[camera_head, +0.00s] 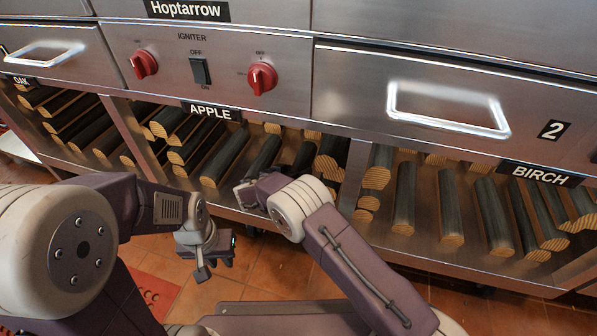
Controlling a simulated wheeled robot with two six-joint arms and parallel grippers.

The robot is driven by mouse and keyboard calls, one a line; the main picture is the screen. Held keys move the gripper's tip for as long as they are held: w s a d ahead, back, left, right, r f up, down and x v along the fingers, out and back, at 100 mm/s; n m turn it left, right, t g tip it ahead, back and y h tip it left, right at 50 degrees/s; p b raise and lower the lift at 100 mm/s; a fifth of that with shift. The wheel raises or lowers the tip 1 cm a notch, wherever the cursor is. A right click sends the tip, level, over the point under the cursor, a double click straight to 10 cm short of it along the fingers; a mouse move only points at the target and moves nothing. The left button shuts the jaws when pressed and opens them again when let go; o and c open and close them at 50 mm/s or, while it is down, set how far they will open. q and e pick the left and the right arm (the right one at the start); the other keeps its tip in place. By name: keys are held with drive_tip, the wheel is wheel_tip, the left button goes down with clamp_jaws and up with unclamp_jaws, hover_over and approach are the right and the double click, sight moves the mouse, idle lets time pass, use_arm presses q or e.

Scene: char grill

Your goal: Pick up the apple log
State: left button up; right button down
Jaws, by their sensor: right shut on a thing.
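Dark-barked logs with pale cut ends lie in the compartment under the APPLE label (212,111). My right gripper (250,190) reaches the front lip of this compartment. It is shut on an apple log (264,155), whose front end it hides. The log still lies among the others in the compartment, pointing outward. Another apple log (226,157) lies just left of it. My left gripper (204,262) hangs empty below the shelf, over the tiled floor, apart from any log. Its fingers are too small and angled to tell their opening.
The OAK compartment (22,81) is at the left and the BIRCH compartment (540,174) at the right, both holding logs. Metal dividers separate them. Above are red knobs (262,78), an igniter switch (200,71) and a drawer handle (448,108).

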sight(296, 168)
wheel_tip(296, 168, up, 10)
drive_tip(key=p, duration=0.7)
drive_tip(key=shift+r, duration=0.15)
